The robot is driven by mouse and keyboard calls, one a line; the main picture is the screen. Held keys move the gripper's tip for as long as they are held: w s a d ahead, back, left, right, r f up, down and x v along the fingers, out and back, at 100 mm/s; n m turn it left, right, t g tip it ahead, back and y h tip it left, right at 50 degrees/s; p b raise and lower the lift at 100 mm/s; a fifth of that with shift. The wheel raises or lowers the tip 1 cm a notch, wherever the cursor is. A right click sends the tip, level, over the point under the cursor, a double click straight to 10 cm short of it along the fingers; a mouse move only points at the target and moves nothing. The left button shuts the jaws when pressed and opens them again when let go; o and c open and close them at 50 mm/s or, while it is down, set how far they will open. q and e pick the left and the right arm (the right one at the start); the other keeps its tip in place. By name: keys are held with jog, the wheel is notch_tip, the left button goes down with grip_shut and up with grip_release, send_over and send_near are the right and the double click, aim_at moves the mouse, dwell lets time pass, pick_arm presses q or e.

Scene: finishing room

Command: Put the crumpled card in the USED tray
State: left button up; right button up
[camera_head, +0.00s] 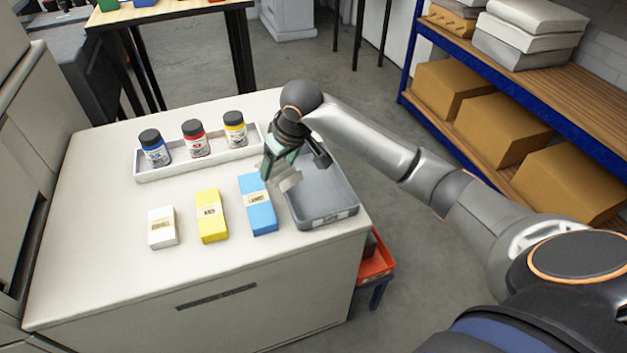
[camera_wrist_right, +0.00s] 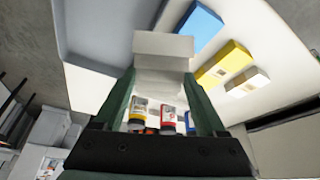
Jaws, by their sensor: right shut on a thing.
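My right gripper (camera_head: 280,168) is shut on the crumpled card (camera_head: 290,181), a small pale folded piece. It holds the card above the left side of a grey tray (camera_head: 333,197) at the right end of the white counter. The tray's front label is too small to read. In the right wrist view the pale card (camera_wrist_right: 164,45) sticks out beyond the green fingers (camera_wrist_right: 165,90), and the grey tray (camera_wrist_right: 105,30) lies to its upper left. The tray looks empty where it shows; my gripper and arm hide part of it. My left gripper is out of view.
A blue box (camera_head: 258,205) stands just left of the tray, with a yellow box (camera_head: 210,216) and a white box (camera_head: 162,228) beyond. A long white tray (camera_head: 190,168) behind holds three capped bottles. The counter's left part is clear. A blue-framed shelf (camera_head: 480,130) stands at right.

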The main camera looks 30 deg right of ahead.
jog(key=d+f, duration=0.2)
jog(key=d, duration=0.3)
send_over(310, 184)
jog(key=s, duration=0.2)
jog(key=f, duration=0.5)
jog(key=shift+w+a, duration=0.15)
jog(key=shift+a, duration=0.25)
jog(key=f, duration=0.1)
jog(key=d+f, duration=0.1)
jog(key=f, duration=0.1)
jog(key=shift+f+b, duration=0.25)
jog(key=shift+b, duration=0.1)
jog(key=shift+f, duration=0.4)
jog(key=o, duration=1.3)
jog(key=shift+c, duration=0.2)
jog(key=p+v, duration=0.1)
jog(key=v, duration=1.1)
